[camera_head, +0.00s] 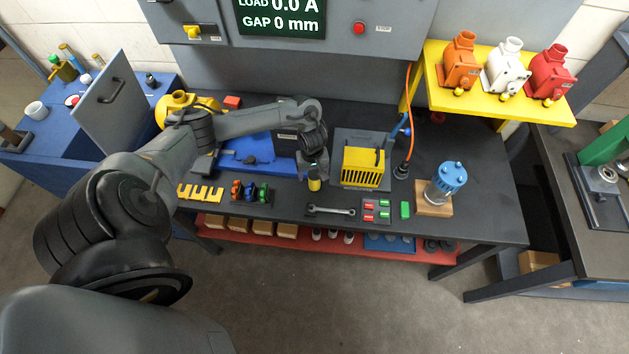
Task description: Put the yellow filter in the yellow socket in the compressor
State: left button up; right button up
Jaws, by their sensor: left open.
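A small cylinder with a yellow body and dark top (314,182), which looks like the yellow filter, stands upright on the dark bench. My left gripper (314,172) points down right at its top; the fingers are open, and I cannot tell whether they touch it. A yellow ribbed block on a grey plate (362,167) stands just right of it. A blue machine (245,152), partly hidden by my left arm, lies to the left. I cannot tell which is the compressor, and no yellow socket shows clearly. My right gripper is not in view.
A yellow notched rack (200,192), coloured clips (250,191), a wrench (331,210), a red-green button panel (377,210) and a blue-capped clear canister (447,182) line the bench front. A yellow shelf (500,104) holds orange, white and red motors. An orange cable (409,120) hangs at right.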

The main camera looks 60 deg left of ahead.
pick_arm(q)
jog(key=shift+w+f+b, duration=0.2)
jog(key=shift+f+b, duration=0.05)
jog(key=shift+f, duration=1.2)
jog(key=shift+w+f+b, duration=0.2)
jog(key=shift+f, duration=1.2)
jog(key=shift+c, duration=0.4)
jog(key=c, duration=1.1)
jog(key=shift+r, duration=0.15)
